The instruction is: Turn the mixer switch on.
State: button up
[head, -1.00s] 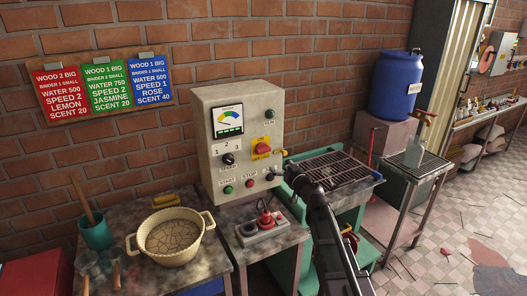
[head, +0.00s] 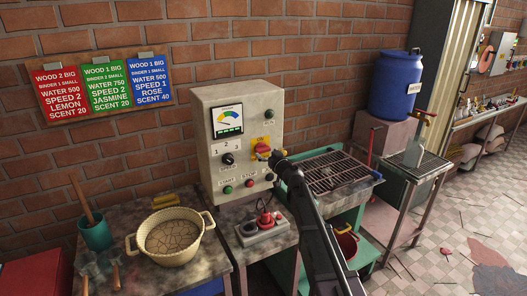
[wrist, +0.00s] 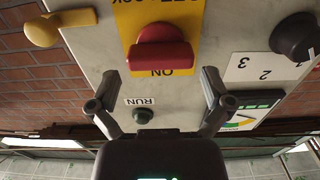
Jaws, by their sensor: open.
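The grey control box (head: 205,135) stands on a table against the brick wall. Its red rotary switch (head: 262,146) sits on a yellow plate and is partly covered by my gripper (head: 273,156). In the wrist view, which is upside down, the red switch (wrist: 160,48) shows large, with the word ON by it on the yellow plate (wrist: 190,15). My gripper (wrist: 160,82) is open and empty, with one finger to either side below the switch in the picture. I see no contact with it.
The box also has a RUN lamp (wrist: 143,115), a black speed knob (head: 228,159), a gauge (head: 228,121) and a yellow knob (wrist: 42,30) at its side. A red plug and socket (head: 265,225) lie below. A metal grate (head: 335,170) is to the right.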

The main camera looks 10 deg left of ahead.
aim_at(265, 151)
jog(key=shift+x, duration=1.55)
jog(key=c, duration=0.8)
